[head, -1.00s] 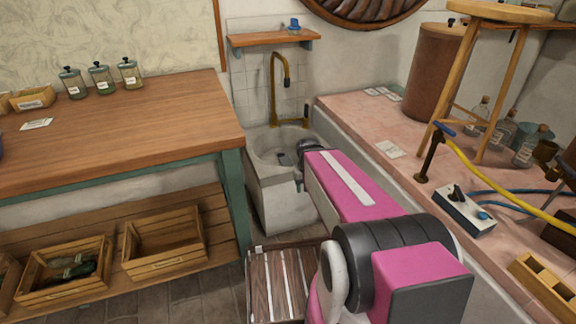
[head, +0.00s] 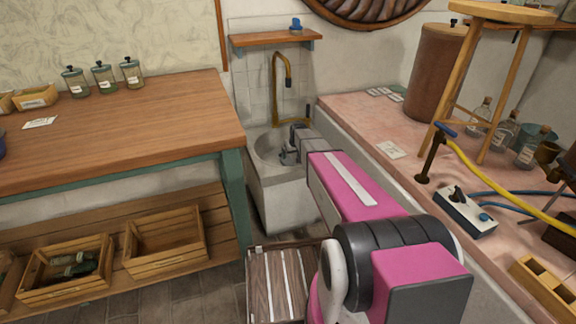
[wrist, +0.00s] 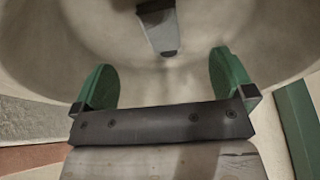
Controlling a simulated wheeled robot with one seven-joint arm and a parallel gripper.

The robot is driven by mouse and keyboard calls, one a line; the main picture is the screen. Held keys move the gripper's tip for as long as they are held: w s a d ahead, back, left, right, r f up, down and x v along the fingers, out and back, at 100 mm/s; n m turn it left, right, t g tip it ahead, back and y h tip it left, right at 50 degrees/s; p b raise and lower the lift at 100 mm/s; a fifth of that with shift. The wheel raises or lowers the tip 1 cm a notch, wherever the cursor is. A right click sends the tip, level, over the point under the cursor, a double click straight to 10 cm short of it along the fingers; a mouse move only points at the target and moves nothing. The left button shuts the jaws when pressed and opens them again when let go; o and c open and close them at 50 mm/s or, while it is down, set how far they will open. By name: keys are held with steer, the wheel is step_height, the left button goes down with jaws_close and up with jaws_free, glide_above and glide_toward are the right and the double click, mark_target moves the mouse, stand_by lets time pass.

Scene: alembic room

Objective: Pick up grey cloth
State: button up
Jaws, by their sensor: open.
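The grey piece lies beyond the fingertips, near the middle of the gap. In the head view my gripper (head: 289,155) is over the sink (head: 262,160), and my wrist covers part of the bowl. I cannot make out the cloth there.
A brass tap (head: 276,85) rises behind the sink, under a small wooden shelf (head: 275,38). A wooden table (head: 120,120) stands to the left. A pink-topped counter (head: 400,135) runs along the right, with a stool (head: 500,70) and bottles.

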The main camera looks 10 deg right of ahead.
glide_toward(288, 162)
steer(key=x, duration=0.3)
steer(key=shift+w+f, duration=0.3)
steer(key=shift+w, duration=0.05)
steer(key=shift+x, duration=2.9)
steer(key=shift+s, duration=0.2)
steer(key=c, duration=1)
steer(key=shift+r, duration=0.15)
steer(key=shift+c, duration=0.2)
step_height(288, 162, up, 10)
steer(key=shift+o, duration=1)
steer(key=shift+s, duration=0.1)
steer(key=shift+c, duration=0.2)
